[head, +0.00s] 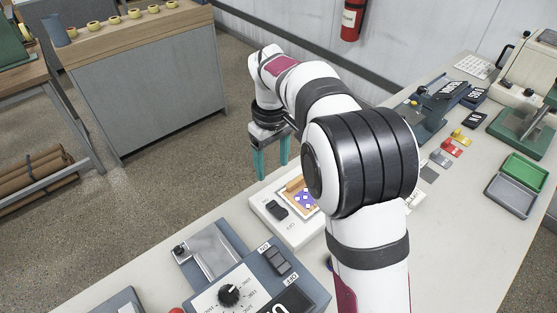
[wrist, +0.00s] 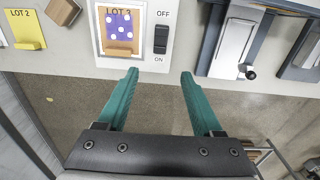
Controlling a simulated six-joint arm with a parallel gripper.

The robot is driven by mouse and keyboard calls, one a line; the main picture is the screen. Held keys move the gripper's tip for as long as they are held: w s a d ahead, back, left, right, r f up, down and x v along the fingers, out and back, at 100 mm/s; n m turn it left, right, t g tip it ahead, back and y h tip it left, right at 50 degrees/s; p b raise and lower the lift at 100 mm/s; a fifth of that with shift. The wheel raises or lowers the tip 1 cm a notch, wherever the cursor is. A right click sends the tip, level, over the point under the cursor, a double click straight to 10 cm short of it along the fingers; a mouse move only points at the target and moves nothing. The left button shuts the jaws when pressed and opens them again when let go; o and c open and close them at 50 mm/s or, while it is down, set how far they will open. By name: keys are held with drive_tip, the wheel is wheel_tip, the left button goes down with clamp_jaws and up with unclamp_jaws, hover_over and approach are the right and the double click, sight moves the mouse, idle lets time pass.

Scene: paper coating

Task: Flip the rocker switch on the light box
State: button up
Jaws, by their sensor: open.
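The light box (head: 262,207) is a pale box on the bench with a black rocker switch (head: 277,208). In the wrist view the rocker switch (wrist: 161,39) is at the top centre, with OFF printed at one end and ON at the other. My gripper (head: 271,178) has two teal fingers, open and empty, pointing down beyond the box's edge. In the wrist view my gripper (wrist: 159,72) has its fingertips apart from the switch, over the floor side.
A blue-grey device with a dial (head: 229,293) and a metal plate fixture (head: 208,250) stand at the front left of the bench. A yellow LOT 2 tag (wrist: 27,30) lies left in the wrist view. Green and grey trays (head: 517,182) are at the right. Open floor lies beyond the bench edge.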

sight(274, 206)
wheel_tip(274, 206, down, 15)
drive_tip(key=shift+c, duration=0.3)
clamp_jaws()
